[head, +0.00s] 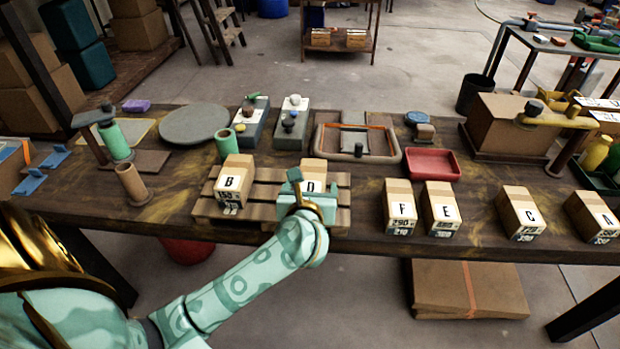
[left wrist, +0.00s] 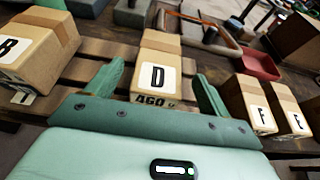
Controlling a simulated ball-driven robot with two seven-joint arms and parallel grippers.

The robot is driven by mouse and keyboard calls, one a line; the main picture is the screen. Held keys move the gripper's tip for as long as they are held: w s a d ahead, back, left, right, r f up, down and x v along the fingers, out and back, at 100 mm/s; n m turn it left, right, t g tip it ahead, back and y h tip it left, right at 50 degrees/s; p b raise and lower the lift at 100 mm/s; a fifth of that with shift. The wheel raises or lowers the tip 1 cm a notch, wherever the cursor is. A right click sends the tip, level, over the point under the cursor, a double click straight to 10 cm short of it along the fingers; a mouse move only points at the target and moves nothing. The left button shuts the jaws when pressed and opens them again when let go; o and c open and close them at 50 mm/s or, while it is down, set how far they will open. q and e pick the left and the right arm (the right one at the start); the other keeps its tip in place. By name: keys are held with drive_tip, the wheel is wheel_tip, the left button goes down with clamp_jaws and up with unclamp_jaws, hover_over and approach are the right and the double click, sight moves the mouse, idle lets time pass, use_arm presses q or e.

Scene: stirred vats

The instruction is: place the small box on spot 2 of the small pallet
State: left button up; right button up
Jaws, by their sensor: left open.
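The small pallet (head: 262,208) is a slatted wooden pallet near the front edge of the bench. Box B (head: 234,178) stands on its left part, and box D (head: 314,172) stands on its right part. My left gripper (head: 309,190) is at the front of box D and partly hides it in the head view. In the left wrist view, box D (left wrist: 158,70) shows between the two spread fingers of my left gripper (left wrist: 163,88), with gaps on both sides. Whether the fingertips overlap its sides is hard to tell. Spot numbers are not readable. My right gripper is not in view.
Boxes F (head: 399,208), E (head: 442,209), one marked C or G (head: 519,213) and A (head: 592,215) stand in a row right of the pallet. A red tray (head: 432,164) and a grey-rimmed tray (head: 357,150) lie behind. A brown cylinder (head: 132,183) stands left.

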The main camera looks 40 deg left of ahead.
use_arm(q)
drive_tip(key=p+v, duration=0.1)
drive_tip(key=v, duration=0.6)
